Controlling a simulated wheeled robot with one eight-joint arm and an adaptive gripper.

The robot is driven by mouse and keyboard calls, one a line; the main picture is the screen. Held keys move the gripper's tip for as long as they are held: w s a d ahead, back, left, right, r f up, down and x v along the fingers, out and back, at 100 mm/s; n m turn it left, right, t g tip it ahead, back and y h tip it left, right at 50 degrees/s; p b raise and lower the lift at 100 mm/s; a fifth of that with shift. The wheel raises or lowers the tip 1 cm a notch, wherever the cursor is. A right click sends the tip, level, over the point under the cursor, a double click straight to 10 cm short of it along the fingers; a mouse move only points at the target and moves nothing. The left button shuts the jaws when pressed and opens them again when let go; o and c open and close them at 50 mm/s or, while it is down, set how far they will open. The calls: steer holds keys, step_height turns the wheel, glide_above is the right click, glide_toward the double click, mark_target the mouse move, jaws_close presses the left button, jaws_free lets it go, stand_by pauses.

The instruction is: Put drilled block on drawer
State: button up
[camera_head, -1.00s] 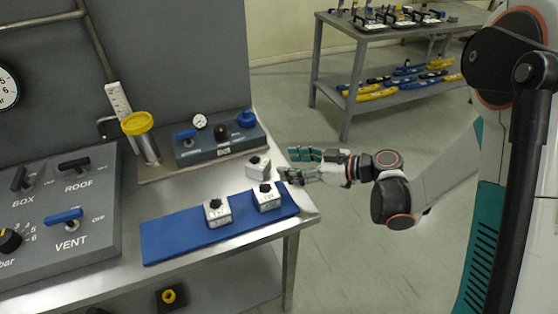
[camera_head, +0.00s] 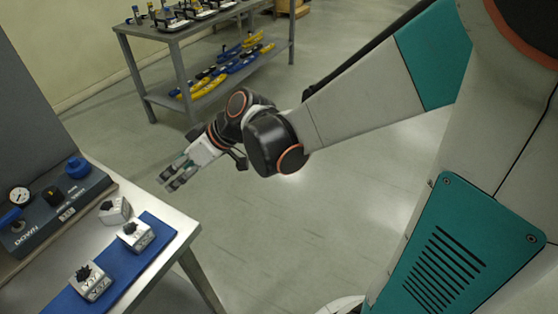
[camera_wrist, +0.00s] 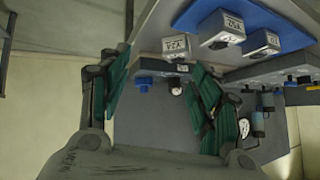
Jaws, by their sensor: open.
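Three pale metal blocks with black tops are on the bench. One block (camera_head: 115,210) lies on the bare metal, and two, a right one (camera_head: 136,236) and a left one (camera_head: 90,282), sit on the blue mat (camera_head: 158,232). I cannot tell which is the drilled block. In the wrist view the blocks (camera_wrist: 174,47), (camera_wrist: 221,30) and (camera_wrist: 261,43) are at the top. My gripper (camera_head: 169,182) is open and empty, off the bench's right edge, apart from the blocks. Its green-padded fingers (camera_wrist: 160,65) are spread in the wrist view. I cannot make out a drawer.
A grey control box (camera_head: 58,210) with a gauge and knobs stands behind the blocks. The metal bench (camera_head: 178,222) ends at its right edge. A grey shelf table (camera_head: 185,32) with tools stands at the back. The floor between is clear.

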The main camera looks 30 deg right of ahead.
steer(key=s+d+r+m+t+h, duration=0.1)
steer(key=s+d+r+m+h, duration=0.1)
steer(key=s+d, duration=0.5)
steer(key=s+d+r+m+t+h, duration=0.1)
steer(key=s+d+r+m+h, duration=0.1)
steer(key=s+d+m+h, duration=0.3)
steer(key=s+d+m, duration=0.1)
steer(key=s+d, duration=0.2)
steer(key=shift+d+r+h, duration=0.2)
steer(key=shift+r+h, duration=0.1)
steer(key=shift+r, duration=0.05)
steer(key=o, duration=0.4)
steer(key=shift+s+d, duration=0.2)
steer(key=shift+d, duration=0.2)
steer(key=shift+c, duration=0.2)
